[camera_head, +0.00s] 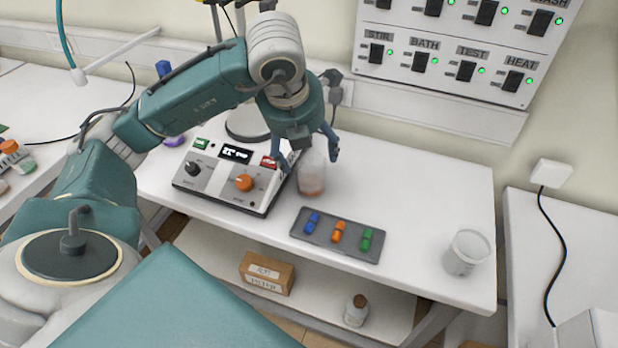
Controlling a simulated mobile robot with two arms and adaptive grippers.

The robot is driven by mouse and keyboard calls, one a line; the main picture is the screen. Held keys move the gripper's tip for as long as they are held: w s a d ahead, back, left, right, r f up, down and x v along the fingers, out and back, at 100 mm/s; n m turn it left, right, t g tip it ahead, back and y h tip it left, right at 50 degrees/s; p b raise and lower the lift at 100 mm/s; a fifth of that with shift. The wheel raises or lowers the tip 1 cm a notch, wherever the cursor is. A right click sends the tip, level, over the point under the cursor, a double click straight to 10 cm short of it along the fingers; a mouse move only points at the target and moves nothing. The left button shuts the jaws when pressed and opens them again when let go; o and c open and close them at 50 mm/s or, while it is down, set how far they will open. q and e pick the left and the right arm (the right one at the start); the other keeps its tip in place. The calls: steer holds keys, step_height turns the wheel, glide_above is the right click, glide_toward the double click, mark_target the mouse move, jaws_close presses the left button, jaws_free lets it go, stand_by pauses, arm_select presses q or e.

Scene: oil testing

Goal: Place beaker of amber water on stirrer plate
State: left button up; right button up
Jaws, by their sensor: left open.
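A clear beaker with a little amber-brown liquid (311,187) stands upright on the white table, just right of a control box. My left gripper (310,160) is above and around it, with one finger on its right side and the other on its left. The fingers are open, and I cannot tell whether they touch the glass. The control box (218,182) has a lit display, a black knob and an orange knob. A round pale base behind it is partly hidden by my arm; I cannot tell whether it is the stirrer plate. My right gripper is not in view.
A grey tray (297,228) with blue, orange and green pieces lies in front of the beaker. Another clear beaker (466,253) stands near the table's right end. A switch panel (445,72) is on the wall. The table between tray and wall is clear on the right.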

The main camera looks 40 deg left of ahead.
mark_target(310, 166)
arm_select(q)
steer(key=p+x, duration=0.2)
steer(key=x, duration=0.6)
steer(key=shift+a+f+p, duration=0.15)
steer(key=shift+a+p, duration=0.05)
steer(key=shift+p, duration=0.1)
steer(key=shift+w+f, duration=0.1)
steer(key=shift+f, duration=0.3)
steer(key=shift+c, duration=0.5)
